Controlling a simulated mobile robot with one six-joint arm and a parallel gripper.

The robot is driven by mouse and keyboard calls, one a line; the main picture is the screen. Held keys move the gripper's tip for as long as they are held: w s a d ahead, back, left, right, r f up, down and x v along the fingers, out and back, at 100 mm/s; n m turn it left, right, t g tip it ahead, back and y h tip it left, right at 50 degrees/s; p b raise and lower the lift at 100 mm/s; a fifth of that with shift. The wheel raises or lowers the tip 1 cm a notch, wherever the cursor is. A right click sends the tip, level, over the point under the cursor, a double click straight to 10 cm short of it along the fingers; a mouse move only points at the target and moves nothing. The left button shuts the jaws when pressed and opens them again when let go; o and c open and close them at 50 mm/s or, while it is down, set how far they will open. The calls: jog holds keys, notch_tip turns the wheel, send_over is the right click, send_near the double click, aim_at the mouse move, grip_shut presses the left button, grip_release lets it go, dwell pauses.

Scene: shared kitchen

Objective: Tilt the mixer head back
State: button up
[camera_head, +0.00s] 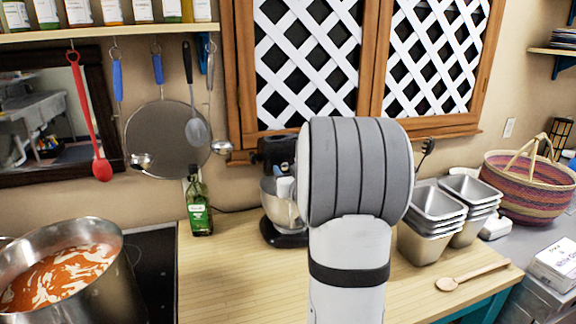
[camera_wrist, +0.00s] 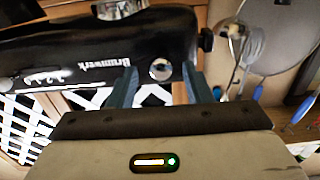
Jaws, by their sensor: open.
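The stand mixer (camera_head: 276,150) is black with a steel bowl (camera_head: 277,206), standing on the wooden counter against the back wall. My arm hides its right part in the head view. In the wrist view its black head (camera_wrist: 90,52) spans the upper left, with lettering and a round silver hub (camera_wrist: 160,69) near its end. My gripper (camera_wrist: 161,76) is open, its two fingers on either side of the hub area, with no grip on the head. Whether a fingertip touches the head I cannot tell. My fingers are not clearly seen in the head view.
A green bottle (camera_head: 198,204) stands left of the mixer. A large pot of red sauce (camera_head: 66,278) is on the stove. Steel pans (camera_head: 430,217) and a wooden spoon (camera_head: 472,275) lie to the right. Utensils hang on the wall. Counter in front of the mixer is clear.

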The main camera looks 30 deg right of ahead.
jog(key=shift+w+d, duration=0.2)
jog(key=shift+w, duration=0.45)
jog(key=shift+c, duration=0.6)
